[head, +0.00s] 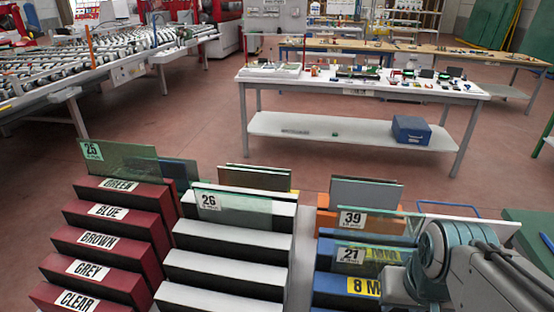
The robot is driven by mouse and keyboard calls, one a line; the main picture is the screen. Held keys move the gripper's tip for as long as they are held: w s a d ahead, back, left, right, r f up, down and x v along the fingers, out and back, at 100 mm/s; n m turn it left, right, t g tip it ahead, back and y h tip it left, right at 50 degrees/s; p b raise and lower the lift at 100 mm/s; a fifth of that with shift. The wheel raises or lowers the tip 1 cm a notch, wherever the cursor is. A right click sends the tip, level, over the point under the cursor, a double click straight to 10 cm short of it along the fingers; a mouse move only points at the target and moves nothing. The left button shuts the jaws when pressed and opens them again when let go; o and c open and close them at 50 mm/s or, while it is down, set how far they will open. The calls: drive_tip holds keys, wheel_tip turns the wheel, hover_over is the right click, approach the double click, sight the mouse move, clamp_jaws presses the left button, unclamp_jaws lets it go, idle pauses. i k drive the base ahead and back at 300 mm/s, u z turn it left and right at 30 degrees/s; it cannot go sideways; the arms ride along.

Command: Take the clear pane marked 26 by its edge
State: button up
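The clear pane marked 26 (245,210) stands upright in the white stepped rack (225,262), toward its back. It is a see-through sheet with a pale green top edge and a white 26 label at its left end. Its lower edge is hidden in the rack. My arm shows at the lower right, over the blue rack and well to the right of this pane. My gripper's fingers cannot be made out in the head view.
A greenish pane marked 25 (130,160) stands in the dark red rack (115,245) at left. Panes marked 39 (385,222) and 21 (375,256) stand at right. Darker panes (255,177) stand behind pane 26. A workbench (262,82) stands beyond open floor.

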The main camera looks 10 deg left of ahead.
sight(255, 212)
drive_tip(key=k, duration=0.5)
drive_tip(key=z, duration=2.3)
drive_tip(key=k, duration=1.4)
drive_tip(key=u, duration=2.25)
drive_tip(key=i, duration=0.4)
drive_tip(key=u, duration=0.05)
